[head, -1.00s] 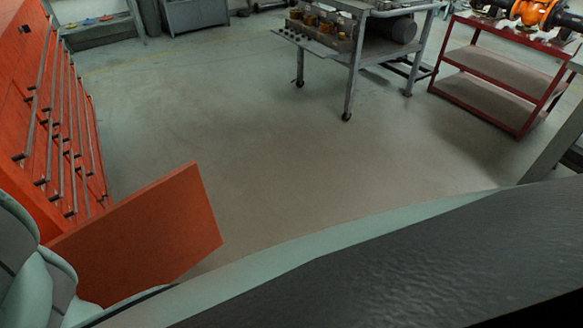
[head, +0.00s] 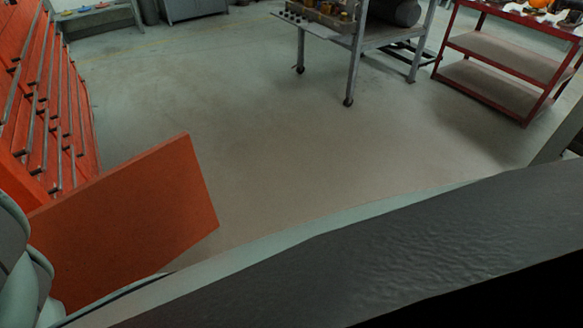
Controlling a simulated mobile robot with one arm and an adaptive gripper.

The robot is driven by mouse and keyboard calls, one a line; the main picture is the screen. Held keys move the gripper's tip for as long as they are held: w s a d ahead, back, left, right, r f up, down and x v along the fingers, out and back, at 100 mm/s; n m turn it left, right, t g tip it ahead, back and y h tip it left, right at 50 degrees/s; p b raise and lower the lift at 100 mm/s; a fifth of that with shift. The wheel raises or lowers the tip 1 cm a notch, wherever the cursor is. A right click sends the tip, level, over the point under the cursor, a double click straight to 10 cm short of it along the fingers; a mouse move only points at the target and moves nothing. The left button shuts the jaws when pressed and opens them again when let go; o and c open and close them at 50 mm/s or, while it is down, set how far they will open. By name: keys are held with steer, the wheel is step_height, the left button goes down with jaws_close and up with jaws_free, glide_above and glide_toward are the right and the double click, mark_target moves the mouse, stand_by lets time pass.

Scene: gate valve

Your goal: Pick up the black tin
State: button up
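I cannot make out a black tin in the head view. My gripper is not in view. Pale rounded parts at the lower left edge look like links of my own arm, and they hide part of what lies behind them.
An orange cabinet (head: 45,110) with long handles stands at the left, with an orange panel (head: 130,220) jutting out near it. A grey wheeled table (head: 355,40) and a red shelf cart (head: 505,70) stand at the back. The floor (head: 260,130) between them is clear.

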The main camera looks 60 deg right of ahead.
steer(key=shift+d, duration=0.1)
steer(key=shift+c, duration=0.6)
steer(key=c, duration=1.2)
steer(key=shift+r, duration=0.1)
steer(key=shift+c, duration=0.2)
